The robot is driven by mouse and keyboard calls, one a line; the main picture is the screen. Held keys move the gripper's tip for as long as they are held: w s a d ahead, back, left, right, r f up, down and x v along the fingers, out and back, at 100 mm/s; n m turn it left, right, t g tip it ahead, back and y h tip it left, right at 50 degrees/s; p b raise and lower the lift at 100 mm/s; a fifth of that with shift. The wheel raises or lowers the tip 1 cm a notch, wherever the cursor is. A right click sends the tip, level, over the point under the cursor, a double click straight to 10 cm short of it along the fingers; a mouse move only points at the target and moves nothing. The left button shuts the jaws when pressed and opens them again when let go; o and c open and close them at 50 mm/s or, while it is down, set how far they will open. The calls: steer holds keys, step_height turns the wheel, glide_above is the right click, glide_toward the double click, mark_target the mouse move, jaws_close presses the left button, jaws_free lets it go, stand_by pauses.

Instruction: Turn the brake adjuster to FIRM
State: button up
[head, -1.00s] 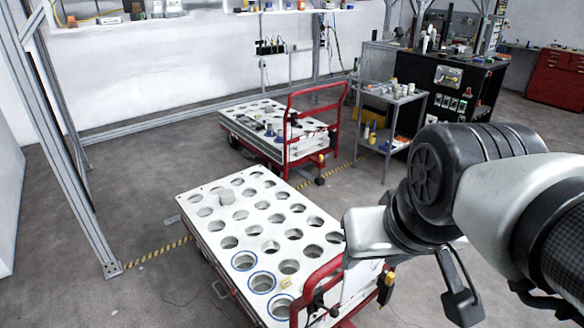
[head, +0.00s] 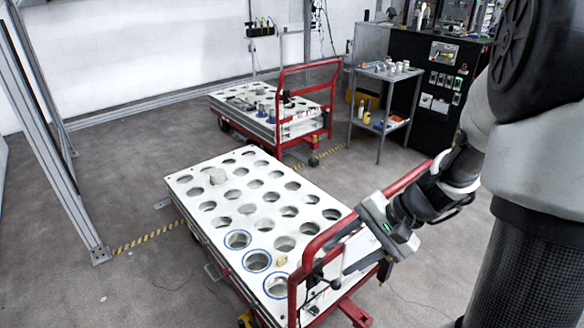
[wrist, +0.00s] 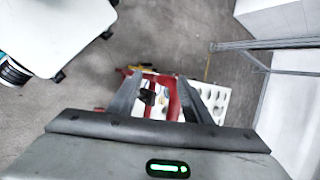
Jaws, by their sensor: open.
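My gripper (head: 342,254) is open and empty in the head view, at the near right corner of the front cart by its red handle (head: 338,228). In the wrist view, the two grey fingers of my gripper (wrist: 159,80) are spread apart, with part of the red handle and a dark fitting (wrist: 147,96) showing between them. A small black fitting (head: 318,284) sits on the handle's left side in the head view. I cannot tell whether it is the brake adjuster, and no FIRM mark is readable.
The front cart's white top (head: 216,220) has rows of round holes, some blue-ringed. A second red cart (head: 305,125) stands behind it. A grey shelf trolley (head: 382,76) and black cabinet (head: 440,95) are at the back right. A metal frame post (head: 60,150) stands left.

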steer(key=w+d+f+m+t+y+b, duration=0.1)
steer(key=d+f+m+t+y+b, duration=0.25)
steer(key=f, duration=0.95)
steer(key=w+d+f+m+t+b, duration=0.15)
steer(key=f+m+b, duration=0.25)
steer(key=f+m, duration=0.55)
steer(key=m+t+h+b, duration=0.3)
steer(key=m+t+b, duration=0.15)
steer(key=m, duration=0.25)
glide_toward(317, 313)
steer(key=shift+g, duration=0.35)
steer(key=b+x, duration=0.4)
steer(key=x, duration=0.5)
steer(key=shift+w+d, duration=0.15)
steer(key=c, duration=1.1)
steer(key=shift+o, duration=0.2)
steer(key=shift+y, duration=0.25)
